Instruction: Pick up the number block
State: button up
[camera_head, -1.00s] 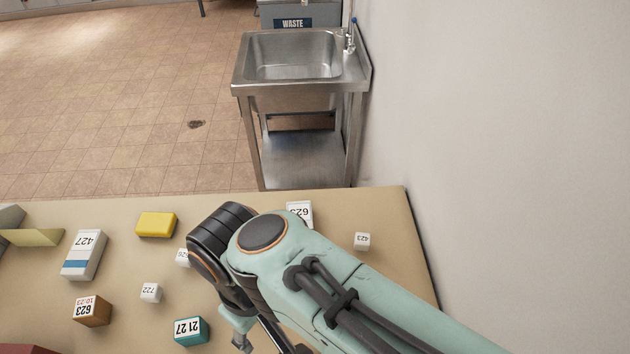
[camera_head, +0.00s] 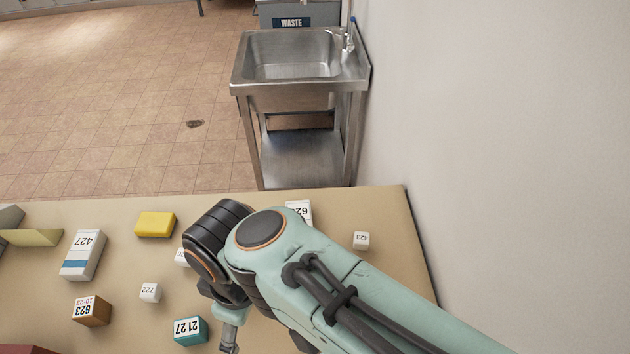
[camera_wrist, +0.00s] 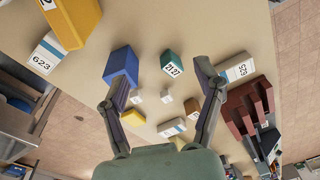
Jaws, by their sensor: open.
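Several blocks with printed numbers lie on the tan table; which one is the number block I cannot tell. A small white 722 cube (camera_head: 150,292), a small white 423 cube (camera_head: 361,240) and a teal 21 27 block (camera_head: 189,330) show in the head view. Another small white cube (camera_head: 182,257) is partly hidden by my arm. My gripper (camera_wrist: 162,72) is open and empty, above the table.
A white 427 box (camera_head: 83,254), a brown 623 block (camera_head: 91,311) and a yellow block (camera_head: 155,224) lie left of my arm. A white 623 box (camera_head: 299,211) is partly behind it. A blue block (camera_wrist: 121,66) is near my left finger in the wrist view. A wall (camera_head: 500,150) stands right.

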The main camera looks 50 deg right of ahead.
jog(key=w+d+r+n+t+y, duration=0.1)
jog(key=w+d+r+n+t, duration=0.15)
jog(key=w+n, duration=0.5)
jog(key=w+d+f, duration=0.3)
jog(key=w+d, duration=0.3)
jog(key=d, duration=0.1)
jog(key=m+g+h, duration=0.2)
jog(key=m+g, duration=0.2)
jog(key=m, duration=0.2)
send_over(362, 238)
jog(key=shift+t, duration=0.25)
notch_tip(362, 238, down, 17)
jog(key=shift+s+r, duration=0.1)
jog(key=shift+r, duration=0.1)
notch_tip(362, 238, down, 5)
jog(key=shift+r, duration=0.1)
jog(key=shift+f, duration=0.75)
